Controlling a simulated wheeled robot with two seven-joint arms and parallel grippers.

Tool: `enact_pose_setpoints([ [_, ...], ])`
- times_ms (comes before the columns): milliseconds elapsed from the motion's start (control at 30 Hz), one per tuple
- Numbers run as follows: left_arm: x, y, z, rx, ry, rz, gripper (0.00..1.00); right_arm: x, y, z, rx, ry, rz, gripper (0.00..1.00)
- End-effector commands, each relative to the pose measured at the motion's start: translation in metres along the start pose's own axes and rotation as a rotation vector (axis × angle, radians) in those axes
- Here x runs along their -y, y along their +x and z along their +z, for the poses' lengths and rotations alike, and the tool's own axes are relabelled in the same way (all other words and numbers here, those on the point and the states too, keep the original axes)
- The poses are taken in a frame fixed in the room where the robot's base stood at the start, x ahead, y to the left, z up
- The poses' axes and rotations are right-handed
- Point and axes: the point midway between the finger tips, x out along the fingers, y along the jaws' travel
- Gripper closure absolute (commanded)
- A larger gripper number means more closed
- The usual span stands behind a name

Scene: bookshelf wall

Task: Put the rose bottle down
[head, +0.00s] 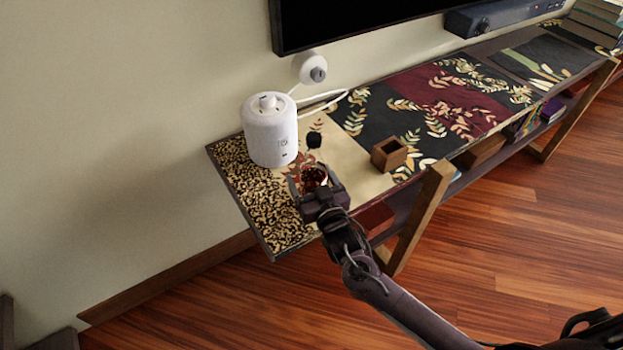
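The rose bottle (313,176) is small, with reddish-brown contents, at the left part of the long patterned shelf top (350,120). A dark round piece (314,140) shows just behind it; I cannot tell whether it is part of the bottle. My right gripper (316,184) reaches in from the lower right, with one finger on each side of the bottle, and appears shut on it. The gripper hides the bottle's lower part, so I cannot tell whether its base touches the shelf top. My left gripper is not in view.
A white cylindrical device (270,132) stands behind and left of the bottle, with a white cable and wall plug (310,68). A small wooden box (389,154) stands to the right. The shelf's front edge is close to the gripper. Bare top lies between bottle and box.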

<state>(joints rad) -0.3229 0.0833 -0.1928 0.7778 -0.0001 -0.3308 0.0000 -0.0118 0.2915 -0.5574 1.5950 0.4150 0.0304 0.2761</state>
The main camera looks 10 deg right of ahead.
Motion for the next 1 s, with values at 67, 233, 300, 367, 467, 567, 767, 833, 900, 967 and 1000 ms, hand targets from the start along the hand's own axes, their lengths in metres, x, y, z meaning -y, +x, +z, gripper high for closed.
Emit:
enact_pose_setpoints([
  [67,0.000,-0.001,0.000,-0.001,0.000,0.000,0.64,0.000,0.000,-0.002,0.000,0.000,0.000,0.23],
  [233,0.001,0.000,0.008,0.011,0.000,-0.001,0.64,0.000,-0.018,-0.001,0.003,0.000,0.000,0.23],
  [300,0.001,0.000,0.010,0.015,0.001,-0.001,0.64,0.000,-0.033,-0.001,0.003,0.001,-0.001,0.23],
  [367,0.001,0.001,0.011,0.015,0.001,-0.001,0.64,0.000,-0.046,-0.001,0.004,0.001,-0.001,0.23],
  [467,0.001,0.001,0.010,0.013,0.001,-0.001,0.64,0.000,-0.069,-0.001,0.005,0.000,0.000,0.23],
  [567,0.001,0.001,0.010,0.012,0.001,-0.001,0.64,0.000,-0.088,-0.001,0.003,0.000,-0.001,0.23],
  [767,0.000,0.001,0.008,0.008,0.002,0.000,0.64,0.000,-0.114,-0.002,0.001,-0.001,0.000,0.23],
  [833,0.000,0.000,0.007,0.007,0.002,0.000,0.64,0.000,-0.118,-0.003,0.000,-0.001,0.000,0.23],
  [900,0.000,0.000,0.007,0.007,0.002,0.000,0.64,0.000,-0.120,-0.003,0.000,-0.001,0.000,0.23],
  [967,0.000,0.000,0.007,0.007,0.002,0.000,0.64,0.000,-0.120,-0.003,0.000,-0.001,0.000,0.23],
  [1000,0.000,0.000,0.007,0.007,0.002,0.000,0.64,0.000,-0.120,-0.003,-0.001,-0.001,0.000,0.23],
])
